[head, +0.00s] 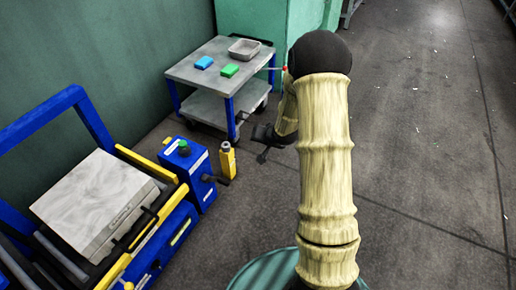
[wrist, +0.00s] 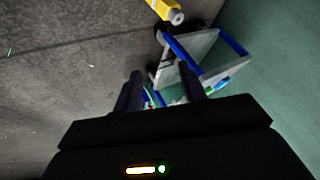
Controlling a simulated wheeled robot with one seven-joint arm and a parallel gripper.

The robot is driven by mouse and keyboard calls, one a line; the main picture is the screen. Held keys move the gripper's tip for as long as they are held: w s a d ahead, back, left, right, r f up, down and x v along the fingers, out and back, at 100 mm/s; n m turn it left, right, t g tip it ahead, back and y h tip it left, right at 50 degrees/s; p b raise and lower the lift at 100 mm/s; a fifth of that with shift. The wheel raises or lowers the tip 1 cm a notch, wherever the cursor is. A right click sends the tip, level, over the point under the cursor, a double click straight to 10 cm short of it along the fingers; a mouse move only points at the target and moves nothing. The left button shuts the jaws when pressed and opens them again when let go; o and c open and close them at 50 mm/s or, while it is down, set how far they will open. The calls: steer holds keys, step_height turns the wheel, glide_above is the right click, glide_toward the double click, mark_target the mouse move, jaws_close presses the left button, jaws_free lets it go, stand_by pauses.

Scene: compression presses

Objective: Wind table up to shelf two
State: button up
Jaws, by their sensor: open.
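The blue and yellow table unit (head: 172,236) stands at the left. A grey slab-like block (head: 98,203) rests on it. At its right end is a blue box (head: 186,170) with a green knob (head: 184,147). A dark crank comes out of that box and carries an upright yellow grip (head: 228,160). The grip's end also shows at the top of the wrist view (wrist: 163,10). My gripper (head: 262,150) is open and empty, to the right of the yellow grip and apart from it. In the wrist view, its two dark fingers (wrist: 160,84) point toward the trolley. No shelf marks are readable.
A grey two-level trolley (head: 197,74) with blue legs stands behind, carrying a blue block (head: 204,62), a green block (head: 230,71) and a grey tray (head: 244,49). A green wall is behind it. The floor at the right is clear.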

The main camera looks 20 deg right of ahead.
steer(key=s+a+r+n+g+p, duration=0.2)
steer(key=s+r, duration=0.7)
steer(key=s, duration=0.3)
steer(key=s+a+r+n+g+h+p, duration=0.1)
steer(key=s+a+r+n+g+p, duration=0.2)
steer(key=s+r, duration=0.7)
steer(key=s, duration=0.3)
steer(key=shift+s+a+r+h+p, duration=0.15)
steer(key=shift+a+r+h+p, duration=0.1)
steer(key=shift+a+h+p, duration=0.1)
steer(key=shift+c, duration=0.5)
